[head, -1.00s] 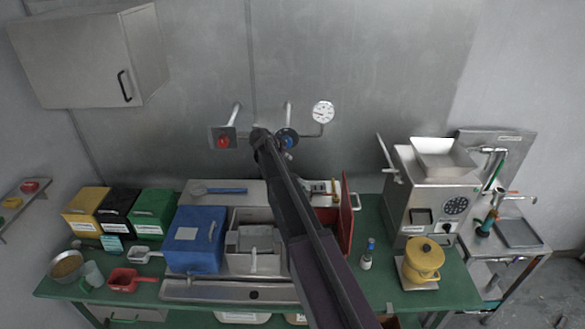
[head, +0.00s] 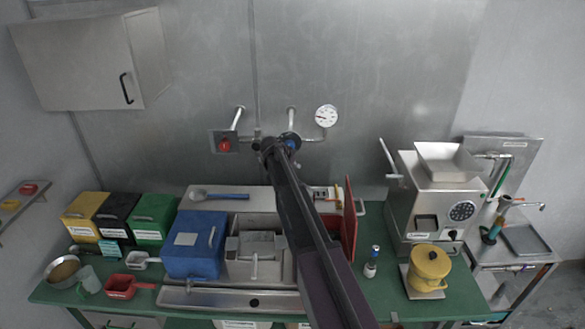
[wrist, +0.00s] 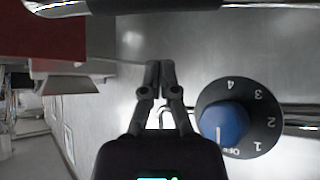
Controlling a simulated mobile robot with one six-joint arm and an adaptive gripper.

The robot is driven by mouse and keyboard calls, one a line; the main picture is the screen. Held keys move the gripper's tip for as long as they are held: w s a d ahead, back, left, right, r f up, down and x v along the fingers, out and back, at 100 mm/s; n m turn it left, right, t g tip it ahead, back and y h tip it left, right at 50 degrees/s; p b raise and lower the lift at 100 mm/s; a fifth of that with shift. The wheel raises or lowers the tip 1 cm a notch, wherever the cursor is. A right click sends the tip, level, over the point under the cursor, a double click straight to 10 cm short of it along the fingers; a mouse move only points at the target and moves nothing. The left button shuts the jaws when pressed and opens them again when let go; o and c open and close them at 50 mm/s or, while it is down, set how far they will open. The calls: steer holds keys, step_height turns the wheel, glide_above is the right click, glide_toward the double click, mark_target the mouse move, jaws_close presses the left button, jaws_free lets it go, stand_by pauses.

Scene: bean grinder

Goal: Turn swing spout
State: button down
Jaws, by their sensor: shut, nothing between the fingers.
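My gripper (head: 267,146) is at the wall pipework, just left of the blue knob (head: 292,142). In the wrist view my gripper (wrist: 160,66) has its fingers together and empty, beside the blue knob (wrist: 224,123) on its black dial numbered 1 to 4 with OFF. A chrome tube (wrist: 215,6) crosses the top edge of that view; I cannot tell if it is the swing spout. My arm hides what lies below the pipework in the head view.
A red knob (head: 224,146) and a gauge (head: 326,116) flank the blue knob. Below, the green bench (head: 398,312) holds a blue box (head: 193,243), a red upright panel (head: 349,222) and a grinder (head: 425,212). The wall above the pipes is clear.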

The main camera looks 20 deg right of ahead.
steer(key=shift+s+a+f+b, duration=0.1)
steer(key=shift+f+b, duration=0.9)
steer(key=shift+f, duration=0.15)
steer(key=shift+a+f+b, duration=0.1)
steer(key=shift+f+b, duration=0.85)
steer(key=shift+f, duration=0.2)
steer(key=shift+s+d, duration=0.1)
steer(key=shift+s, duration=0.05)
steer(key=shift+s, duration=0.1)
